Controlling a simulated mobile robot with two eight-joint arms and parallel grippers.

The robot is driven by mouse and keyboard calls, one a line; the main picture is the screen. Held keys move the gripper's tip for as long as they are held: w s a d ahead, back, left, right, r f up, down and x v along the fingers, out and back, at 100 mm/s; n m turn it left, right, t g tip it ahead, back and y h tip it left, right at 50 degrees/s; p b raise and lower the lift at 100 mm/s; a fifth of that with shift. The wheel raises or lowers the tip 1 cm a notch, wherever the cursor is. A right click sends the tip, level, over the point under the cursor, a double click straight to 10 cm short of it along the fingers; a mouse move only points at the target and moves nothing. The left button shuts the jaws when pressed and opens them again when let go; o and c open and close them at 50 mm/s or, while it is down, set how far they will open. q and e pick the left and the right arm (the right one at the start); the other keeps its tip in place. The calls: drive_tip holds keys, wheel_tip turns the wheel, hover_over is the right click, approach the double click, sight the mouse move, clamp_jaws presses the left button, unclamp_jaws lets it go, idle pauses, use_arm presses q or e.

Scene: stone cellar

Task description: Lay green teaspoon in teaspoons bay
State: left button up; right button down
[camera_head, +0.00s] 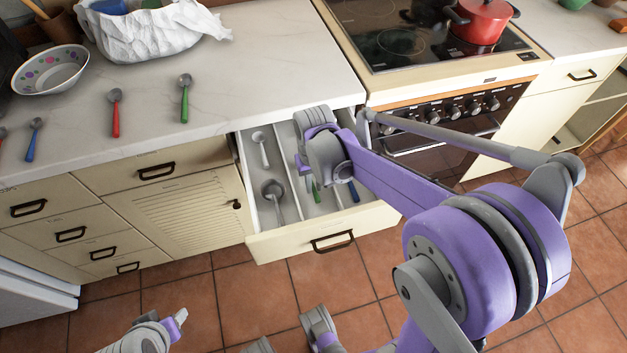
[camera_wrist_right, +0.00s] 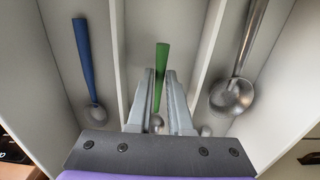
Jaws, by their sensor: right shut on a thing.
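My right gripper (camera_wrist_right: 159,74) reaches down into the open drawer (camera_head: 261,249), into its middle bay. It is shut on a green teaspoon (camera_wrist_right: 162,57), whose green handle stands up past the fingertips in the wrist view. Its bowl shows low between the fingers. In the head view my right wrist hides most of this spoon, and only a bit of green (camera_head: 316,191) shows. I cannot tell whether it touches the bay floor. My left gripper (camera_head: 180,317) is low at the lower left of the head view, away from the drawer; its jaws are unclear.
In the wrist view a blue spoon (camera_wrist_right: 85,52) lies in the left bay and a metal ladle-like spoon (camera_wrist_right: 234,95) in the right bay. Blue (camera_head: 34,138), red (camera_head: 115,112) and green (camera_head: 185,98) spoons lie on the counter (camera_head: 270,70). A stove (camera_head: 440,110) stands right.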

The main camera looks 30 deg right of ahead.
drive_tip(key=shift+f, duration=0.4)
drive_tip(key=shift+c, duration=2.2)
unclamp_jaws()
drive_tip(key=shift+r, duration=0.1)
wheel_tip(320, 180, up, 9)
drive_tip(key=p, duration=0.6)
